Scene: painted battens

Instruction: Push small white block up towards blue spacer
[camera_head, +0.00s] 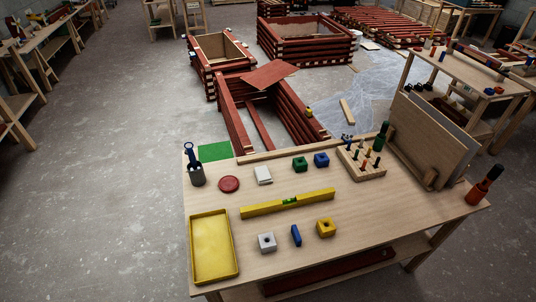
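A small white block (267,242) with a dark hole in its top sits near the front of the wooden table (365,225). A thin blue piece (296,235) lies just to its right, apart from it. A blue block (321,159) with a hole stands farther back, beside a green block (300,164). A flat white piece (263,175) lies at the back left; I cannot tell which blue piece is the spacer. Neither of my grippers shows in the head view.
A yellow level (265,208) lies across the middle, behind the small white block. A yellow block (326,228) is to the right and a yellow tray (236,252) to the left. A red disc (229,184) and a peg board (373,173) are farther back. The front right is clear.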

